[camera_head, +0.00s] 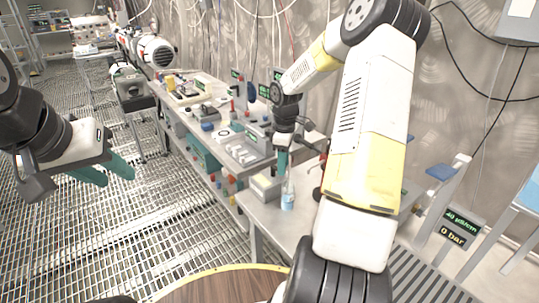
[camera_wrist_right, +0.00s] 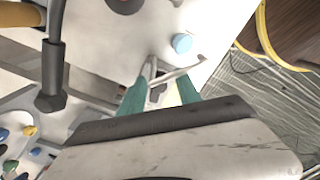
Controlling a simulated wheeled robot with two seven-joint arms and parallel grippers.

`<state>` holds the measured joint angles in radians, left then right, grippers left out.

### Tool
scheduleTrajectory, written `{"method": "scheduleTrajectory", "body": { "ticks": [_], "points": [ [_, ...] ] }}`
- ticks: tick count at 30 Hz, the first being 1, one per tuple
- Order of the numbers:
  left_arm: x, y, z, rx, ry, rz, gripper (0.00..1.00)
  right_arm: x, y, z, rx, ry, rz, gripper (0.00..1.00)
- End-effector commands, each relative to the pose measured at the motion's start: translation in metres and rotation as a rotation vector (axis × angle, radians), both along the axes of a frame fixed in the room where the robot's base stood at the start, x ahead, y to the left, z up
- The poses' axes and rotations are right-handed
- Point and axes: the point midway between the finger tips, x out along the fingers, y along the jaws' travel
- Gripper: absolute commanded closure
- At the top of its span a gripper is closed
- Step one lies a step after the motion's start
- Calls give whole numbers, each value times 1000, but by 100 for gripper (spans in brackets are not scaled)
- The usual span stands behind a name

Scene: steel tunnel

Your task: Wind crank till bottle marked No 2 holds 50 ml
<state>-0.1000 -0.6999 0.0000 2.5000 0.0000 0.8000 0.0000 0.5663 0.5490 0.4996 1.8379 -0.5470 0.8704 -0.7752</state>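A clear bottle (camera_head: 288,195) with pale blue content stands upright on the bench below my right gripper; its marking is too small to read. A round pale blue shape (camera_wrist_right: 182,43) beyond the fingertips in the right wrist view may be that bottle. My right gripper (camera_head: 283,160) points down beside the bottle. In the wrist view its teal fingers (camera_wrist_right: 162,82) are apart, with a thin pale bar (camera_wrist_right: 178,74) near the tips; I cannot tell whether they touch it. My left gripper (camera_head: 117,175) hangs open and empty over the floor grating. I cannot clearly make out the crank.
A long bench (camera_head: 232,150) with equipment runs along the wall. A small box (camera_head: 265,187) stands left of the bottle. A display (camera_head: 460,227) at right reads 40 µS/cm and 0 bar. A round wooden top (camera_head: 225,287) is in front.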

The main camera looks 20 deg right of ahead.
Motion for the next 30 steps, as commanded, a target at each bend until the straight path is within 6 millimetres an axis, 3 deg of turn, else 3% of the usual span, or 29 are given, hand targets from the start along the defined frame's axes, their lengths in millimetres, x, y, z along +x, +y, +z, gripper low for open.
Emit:
{"method": "scheduleTrajectory", "body": {
  "ticks": [1,6,7,13,21,29,30],
  "points": [
    [0,0,0,0,0,0,64,0,0,0,0,0,0,64],
    [0,0,0,0,0,0,64,0,0,0,0,0,0,98],
    [0,0,0,0,0,0,64,0,0,0,0,0,0,100],
    [0,0,0,0,0,0,64,0,1,1,-1,0,-17,100],
    [0,0,0,0,0,0,64,-4,8,0,-3,-1,-201,100],
    [0,0,0,0,0,0,64,-3,8,0,0,-1,-208,100],
    [0,0,0,0,0,0,64,-3,8,0,0,-1,-208,76]
  ]
}}
